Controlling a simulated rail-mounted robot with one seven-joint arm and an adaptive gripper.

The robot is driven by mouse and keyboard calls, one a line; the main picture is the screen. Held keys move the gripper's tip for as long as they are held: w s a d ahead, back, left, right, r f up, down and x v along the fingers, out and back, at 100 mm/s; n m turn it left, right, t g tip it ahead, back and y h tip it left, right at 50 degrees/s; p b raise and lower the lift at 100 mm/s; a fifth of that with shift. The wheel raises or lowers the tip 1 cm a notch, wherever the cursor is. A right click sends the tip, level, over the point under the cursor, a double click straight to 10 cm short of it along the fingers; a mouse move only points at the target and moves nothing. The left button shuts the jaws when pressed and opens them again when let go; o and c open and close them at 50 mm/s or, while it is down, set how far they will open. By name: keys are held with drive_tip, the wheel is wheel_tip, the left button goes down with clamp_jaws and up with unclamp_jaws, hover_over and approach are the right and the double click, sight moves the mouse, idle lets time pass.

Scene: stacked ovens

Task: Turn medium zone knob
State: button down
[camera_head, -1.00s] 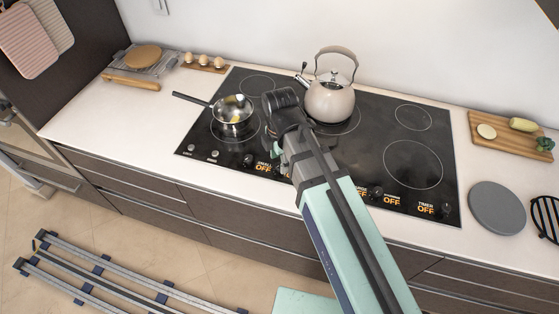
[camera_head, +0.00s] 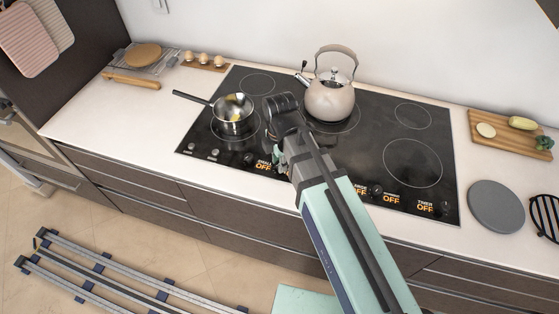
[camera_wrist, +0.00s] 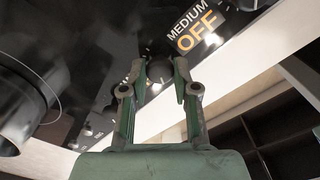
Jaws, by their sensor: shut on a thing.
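The black cooktop (camera_head: 380,117) is set in the white counter, with a row of knobs and orange OFF labels along its front edge. In the wrist view, the MEDIUM OFF label (camera_wrist: 197,30) is just beyond and to the right of my fingertips. My gripper (camera_wrist: 161,68) has its green fingers closed around a small dark knob (camera_wrist: 159,73) beside that label. The knob is mostly hidden between the fingertips, and its angle cannot be told. In the head view, my arm covers the fingers and this knob.
A pan (camera_head: 233,112) with a long handle is on the left burner, left of my wrist. A kettle (camera_head: 331,99) stands behind my wrist. The right burners are empty. A grey round plate (camera_head: 496,206) and a cutting board (camera_head: 512,137) lie on the right counter.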

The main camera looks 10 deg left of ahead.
drive_tip(key=shift+m, duration=0.3)
drive_tip(key=m, duration=0.5)
drive_tip(key=shift+p, duration=0.3)
drive_tip(key=m, duration=0.6)
idle(0.4)
drive_tip(key=c, duration=0.9)
unclamp_jaws()
drive_tip(key=shift+r, duration=0.1)
wheel_tip(320, 180, up, 12)
drive_tip(key=shift+f, duration=0.15)
